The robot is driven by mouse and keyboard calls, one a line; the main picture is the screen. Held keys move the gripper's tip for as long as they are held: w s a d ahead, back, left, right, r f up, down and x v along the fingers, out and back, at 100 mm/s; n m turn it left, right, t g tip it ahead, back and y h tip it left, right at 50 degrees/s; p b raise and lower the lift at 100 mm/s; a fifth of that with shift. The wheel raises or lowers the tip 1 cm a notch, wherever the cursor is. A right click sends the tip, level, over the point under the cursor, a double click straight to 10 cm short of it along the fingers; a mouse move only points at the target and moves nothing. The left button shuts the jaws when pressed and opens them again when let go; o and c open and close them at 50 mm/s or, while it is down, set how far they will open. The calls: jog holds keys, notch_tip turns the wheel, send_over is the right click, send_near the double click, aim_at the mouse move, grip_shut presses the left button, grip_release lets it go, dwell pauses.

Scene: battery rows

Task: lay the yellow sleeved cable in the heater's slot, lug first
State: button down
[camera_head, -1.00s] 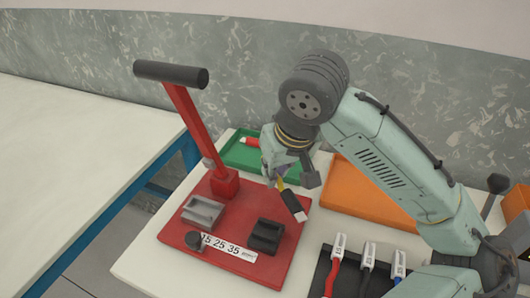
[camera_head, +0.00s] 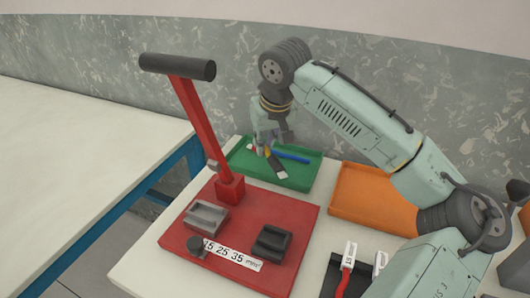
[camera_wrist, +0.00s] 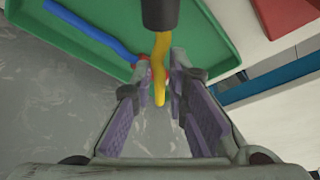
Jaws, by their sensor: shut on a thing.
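My gripper (camera_head: 267,146) is shut on the yellow cable (camera_wrist: 160,80) and holds it over the green tray (camera_head: 308,178). In the wrist view the cable runs between the fingers and into a dark sleeve (camera_wrist: 160,14) at the top. In the head view the dark sleeve (camera_head: 273,162) slants down to the right below the fingers and ends in a pale tip (camera_head: 280,174). I cannot tell whether it touches the tray. I cannot make out which thing, if any in view, is the heater; its slot is not identifiable.
The green tray holds a blue cable (camera_head: 291,155). A red press plate (camera_head: 245,202) with a tall lever (camera_head: 190,105), a grey block (camera_head: 207,217) and a black block (camera_head: 271,241) stands in front. An orange tray (camera_head: 372,195) is to the right, a red cable (camera_head: 346,276) nearer.

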aim_at(273, 156)
notch_tip(273, 156, down, 2)
jog(key=shift+f+b, duration=0.15)
jog(key=shift+b, duration=0.35)
jog(key=c, duration=1.6)
grip_release()
jog(key=shift+o, duration=0.2)
jog(key=shift+r, duration=0.25)
jog(key=v, duration=1.2)
jog(key=shift+f, duration=0.1)
